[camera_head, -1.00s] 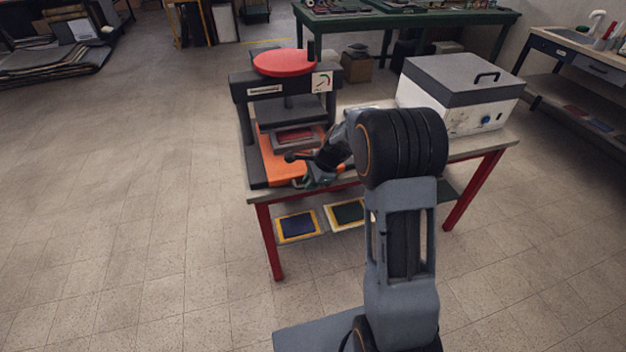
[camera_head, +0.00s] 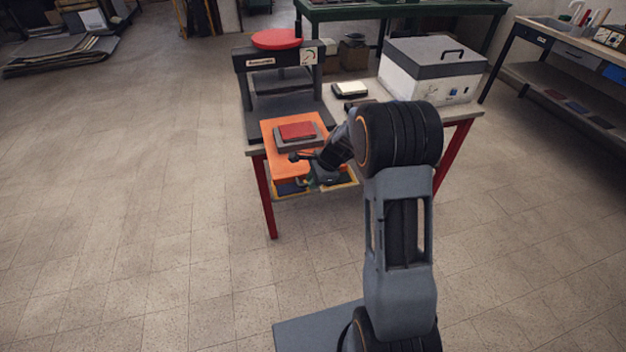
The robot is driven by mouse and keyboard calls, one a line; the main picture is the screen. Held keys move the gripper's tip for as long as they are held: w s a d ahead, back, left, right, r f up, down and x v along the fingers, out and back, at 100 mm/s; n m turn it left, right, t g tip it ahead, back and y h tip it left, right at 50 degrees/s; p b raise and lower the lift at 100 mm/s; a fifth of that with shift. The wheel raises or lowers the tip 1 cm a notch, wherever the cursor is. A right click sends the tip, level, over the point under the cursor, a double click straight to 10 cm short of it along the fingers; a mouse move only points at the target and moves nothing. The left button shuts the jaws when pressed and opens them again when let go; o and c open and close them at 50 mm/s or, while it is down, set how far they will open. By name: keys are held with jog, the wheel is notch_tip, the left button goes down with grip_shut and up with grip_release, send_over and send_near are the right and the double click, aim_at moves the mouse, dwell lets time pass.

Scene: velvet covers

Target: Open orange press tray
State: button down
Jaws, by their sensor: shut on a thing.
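The orange press tray (camera_head: 284,160) is pulled out from the press (camera_head: 262,92) and juts past the table's front edge. A grey plate (camera_head: 285,142) with a dark red block (camera_head: 297,130) lies on it. My gripper (camera_head: 312,176) is at the tray's front right side, shut on the tray's front, where a handle may be. My arm and wrist hide much of the gripper and the exact contact.
The press has a red round wheel on top. A white box with a grey lid (camera_head: 430,75) stands on the table (camera_head: 360,118) at the right. A small dark item with a pale top (camera_head: 350,89) lies between. Yellow-framed pieces are below the tray.

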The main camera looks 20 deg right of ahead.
jog(key=shift+s, duration=0.2)
jog(key=c, duration=1.1)
grip_release()
jog(key=shift+r, duration=0.1)
jog(key=p+v, duration=0.1)
jog(key=v, duration=1.2)
jog(key=shift+d+r, duration=0.2)
jog(key=shift+r, duration=0.15)
